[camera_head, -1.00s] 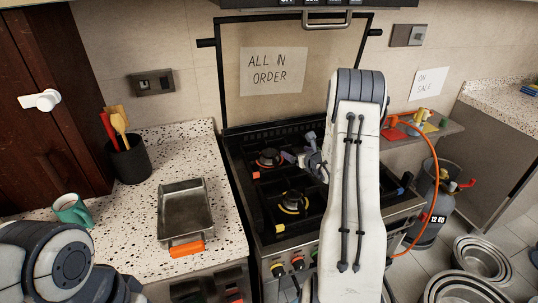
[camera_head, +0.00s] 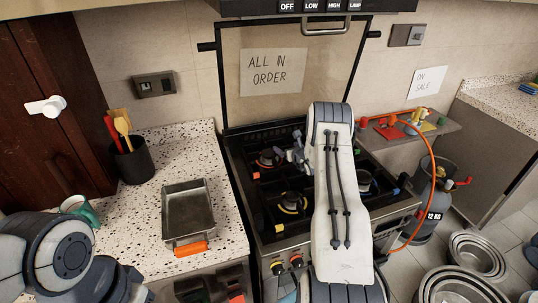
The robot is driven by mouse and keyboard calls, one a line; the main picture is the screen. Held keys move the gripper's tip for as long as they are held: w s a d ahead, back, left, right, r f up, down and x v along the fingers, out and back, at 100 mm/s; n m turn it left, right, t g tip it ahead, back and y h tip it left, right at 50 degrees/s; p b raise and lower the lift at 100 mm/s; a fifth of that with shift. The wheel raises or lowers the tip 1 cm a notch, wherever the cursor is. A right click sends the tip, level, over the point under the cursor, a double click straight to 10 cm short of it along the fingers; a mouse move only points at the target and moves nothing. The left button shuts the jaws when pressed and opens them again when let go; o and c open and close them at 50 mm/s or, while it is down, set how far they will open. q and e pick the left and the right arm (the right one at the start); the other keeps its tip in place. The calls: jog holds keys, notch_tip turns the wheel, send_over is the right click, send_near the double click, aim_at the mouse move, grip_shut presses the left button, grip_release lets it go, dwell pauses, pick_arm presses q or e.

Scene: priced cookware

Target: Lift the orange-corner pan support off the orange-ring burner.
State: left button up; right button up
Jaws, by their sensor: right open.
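The orange-ring burner (camera_head: 267,160) is at the back left of the black stove. The orange corner mark (camera_head: 256,176) of its dark pan support shows at the support's front left. The support is around the burner, and its black bars are hard to tell from the stove top. My right gripper (camera_head: 284,156) is open and empty, just right of the orange-ring burner and over or near the support's right side. I cannot tell whether it touches the bars. My right forearm hides part of the stove's right half. My left arm is at the lower left; its gripper is out of view.
A yellow-ring burner (camera_head: 291,203) is in front, and a blue-ring burner (camera_head: 364,181) is to the right. The raised stove lid (camera_head: 325,85) stands behind. A metal tray (camera_head: 188,215) lies on the left counter, with free room behind it. An orange hose (camera_head: 437,180) runs at the right.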

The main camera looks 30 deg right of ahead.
grip_shut()
jog(key=shift+r, duration=0.15)
